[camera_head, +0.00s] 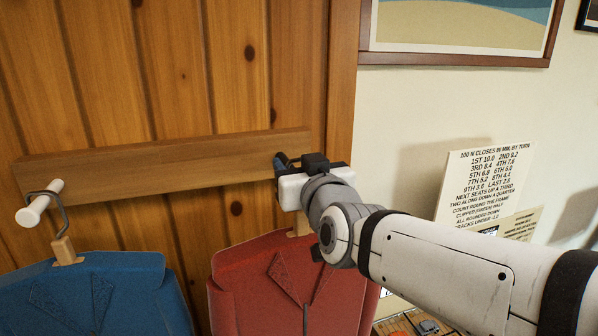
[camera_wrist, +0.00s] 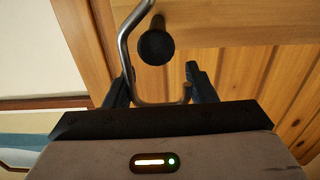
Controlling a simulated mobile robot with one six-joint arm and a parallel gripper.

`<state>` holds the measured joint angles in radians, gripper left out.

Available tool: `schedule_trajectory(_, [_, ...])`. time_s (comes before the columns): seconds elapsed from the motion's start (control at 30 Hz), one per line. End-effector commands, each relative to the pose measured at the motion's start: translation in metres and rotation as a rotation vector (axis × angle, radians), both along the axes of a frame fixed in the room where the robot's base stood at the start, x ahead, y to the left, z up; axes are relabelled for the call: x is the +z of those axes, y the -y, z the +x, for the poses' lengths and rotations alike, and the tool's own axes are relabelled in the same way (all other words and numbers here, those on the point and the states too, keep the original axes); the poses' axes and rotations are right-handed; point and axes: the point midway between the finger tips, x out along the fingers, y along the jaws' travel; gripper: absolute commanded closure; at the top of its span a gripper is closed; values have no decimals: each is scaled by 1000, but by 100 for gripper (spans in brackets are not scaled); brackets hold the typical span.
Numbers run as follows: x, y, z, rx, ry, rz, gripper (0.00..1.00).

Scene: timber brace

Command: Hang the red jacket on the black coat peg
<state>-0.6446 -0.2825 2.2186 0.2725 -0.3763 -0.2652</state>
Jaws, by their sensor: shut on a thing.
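The red jacket (camera_head: 240,285) hangs below my gripper (camera_head: 284,165) in the head view, on a hanger with a wooden neck (camera_head: 299,224). In the wrist view my gripper (camera_wrist: 160,82) is shut on the metal hanger hook (camera_wrist: 126,58), whose bend lies between the fingers. The round end of the black coat peg (camera_wrist: 155,47) shows just beyond the bend, beside the hook's long wire. I cannot tell whether the hook touches or rests on the peg. In the head view my gripper hides the hook's upper part, and I cannot make out the black peg.
A wooden rail (camera_head: 150,168) crosses the panelled wall. A blue jacket (camera_head: 95,290) hangs from a white peg (camera_head: 38,203) at the left. A framed picture (camera_head: 460,58) and a printed card (camera_head: 487,185) are at the right. The rail between the pegs is clear.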

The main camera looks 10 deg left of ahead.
Motion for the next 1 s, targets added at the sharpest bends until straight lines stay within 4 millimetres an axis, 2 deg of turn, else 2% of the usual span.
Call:
schedule_trajectory(0.67, [2, -27, 43, 1, 3, 2, 81])
schedule_trajectory(0.8, [-12, -27, 43, 1, 3, 2, 81])
schedule_trajectory(1.0, [-22, -27, 42, 2, 4, 3, 81])
